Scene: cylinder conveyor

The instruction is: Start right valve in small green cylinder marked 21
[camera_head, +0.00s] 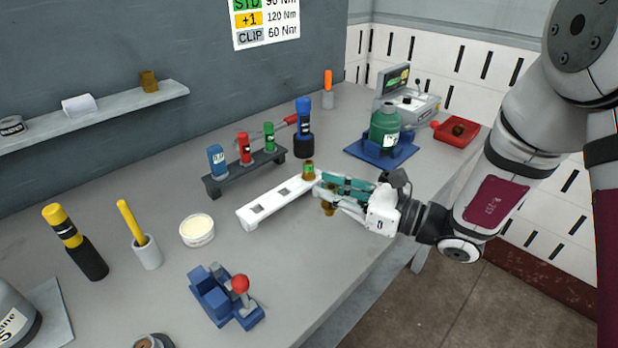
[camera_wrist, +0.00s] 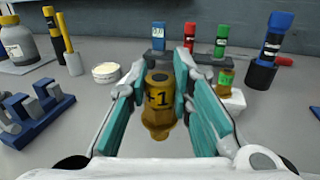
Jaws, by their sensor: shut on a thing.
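The green cylinder (camera_head: 385,124) stands in a blue holder (camera_head: 368,151) at the far right of the bench. It has a white label too small to read, and it is not seen in the wrist view. My gripper (camera_head: 328,188), with teal finger pads, is shut on a brass valve (camera_wrist: 158,105) with a yellow band reading +1. This valve also shows below the fingers in the head view (camera_head: 329,208). Another brass valve with a green band (camera_head: 309,171) sits at the right end of the white rack (camera_head: 262,213); it is also in the wrist view (camera_wrist: 225,79).
A dark rack (camera_head: 214,189) with blue, red and green tools stands behind the white rack. A blue-topped tool (camera_head: 304,115), red tray (camera_head: 455,133) and grey device (camera_head: 414,105) stand farther back. A blue fixture with a red knob (camera_head: 240,284) is at front left. The sign (camera_head: 263,20) lists STD, +1, CLIP.

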